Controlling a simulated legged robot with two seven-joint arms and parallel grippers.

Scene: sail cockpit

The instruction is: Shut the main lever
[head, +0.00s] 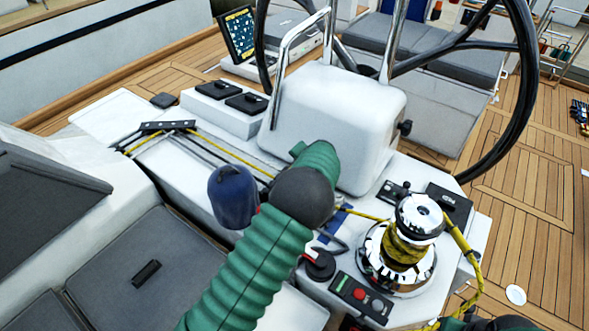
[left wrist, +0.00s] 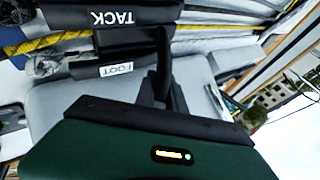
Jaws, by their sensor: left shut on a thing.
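In the left wrist view, a black lever marked TACK (left wrist: 110,18) and a dark lever marked FOOT (left wrist: 112,69) lie side by side. My left gripper (left wrist: 164,45) has its black fingers closed on a dark lever part beside them. No label reading MAIN shows, so I cannot tell which lever it is. In the head view, my left forearm hides this gripper and most of the lever bank; only bits of blue (head: 333,222) show beside the arm. My right gripper (head: 490,323) is barely seen at the bottom edge, near the yellow rope; its fingers are not clear.
A chrome winch (head: 408,245) with yellow rope stands right of my left arm. A control panel (head: 362,298) with a red button sits below it. The white pedestal (head: 345,120) and black steering wheel (head: 528,70) stand behind. Open teak deck (head: 530,190) lies right.

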